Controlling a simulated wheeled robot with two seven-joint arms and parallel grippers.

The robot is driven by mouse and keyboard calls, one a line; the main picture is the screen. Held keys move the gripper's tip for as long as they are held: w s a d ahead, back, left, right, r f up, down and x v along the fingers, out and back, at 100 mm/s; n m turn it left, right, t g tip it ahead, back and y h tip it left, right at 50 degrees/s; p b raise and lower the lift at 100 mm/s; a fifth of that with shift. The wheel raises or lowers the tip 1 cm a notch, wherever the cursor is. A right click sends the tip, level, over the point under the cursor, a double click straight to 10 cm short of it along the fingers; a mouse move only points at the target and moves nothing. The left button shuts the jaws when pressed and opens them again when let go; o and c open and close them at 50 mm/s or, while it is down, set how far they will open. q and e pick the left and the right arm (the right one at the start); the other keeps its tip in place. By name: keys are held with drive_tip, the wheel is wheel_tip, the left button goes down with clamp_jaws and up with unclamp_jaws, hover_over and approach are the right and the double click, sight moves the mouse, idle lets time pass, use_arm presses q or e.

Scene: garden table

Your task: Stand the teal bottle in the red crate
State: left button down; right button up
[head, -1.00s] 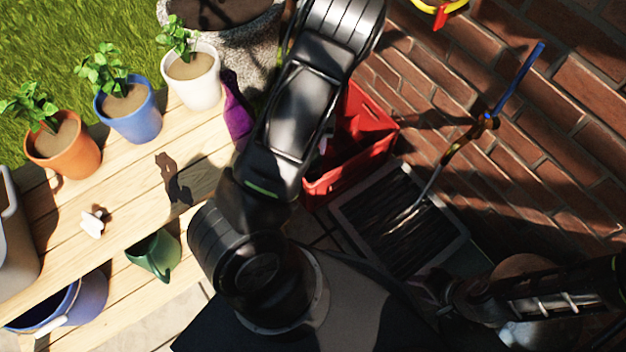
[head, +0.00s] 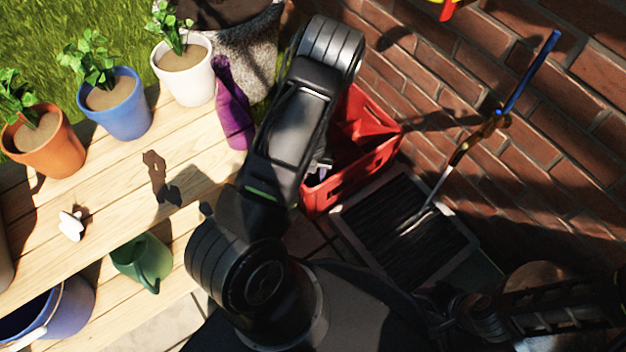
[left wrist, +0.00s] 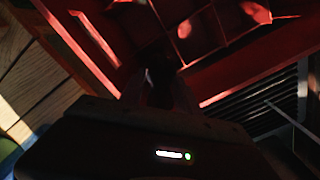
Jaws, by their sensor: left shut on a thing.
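The red crate (head: 352,172) stands on the ground beside the brick wall, partly hidden behind my left arm. It also fills the upper part of the left wrist view (left wrist: 255,57), where thin dividers split it into compartments. My left gripper (head: 320,168) is at the crate's near left side, mostly covered by its own arm. In the left wrist view its fingers (left wrist: 160,88) point into the crate, shut on a dark, shadowed thing, apparently the teal bottle; its colour, its tilt and whether it touches the crate floor cannot be told. My right gripper's fingertips do not show.
A purple bottle (head: 234,112) stands on the wooden bench beside white (head: 185,80), blue (head: 118,112) and orange (head: 45,150) plant pots. A green watering can (head: 143,262) is on the lower shelf. A dark tray (head: 405,222) lies right of the crate.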

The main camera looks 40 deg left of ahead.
use_arm(q)
wheel_tip(320, 180, down, 4)
drive_tip(key=shift+r+b, duration=0.1)
drive_tip(key=shift+b, duration=0.65)
drive_tip(key=c, duration=1.1)
unclamp_jaws()
drive_tip(key=shift+r, duration=0.15)
wheel_tip(320, 180, up, 12)
drive_tip(key=p, duration=0.5)
drive_tip(key=shift+p, duration=0.35)
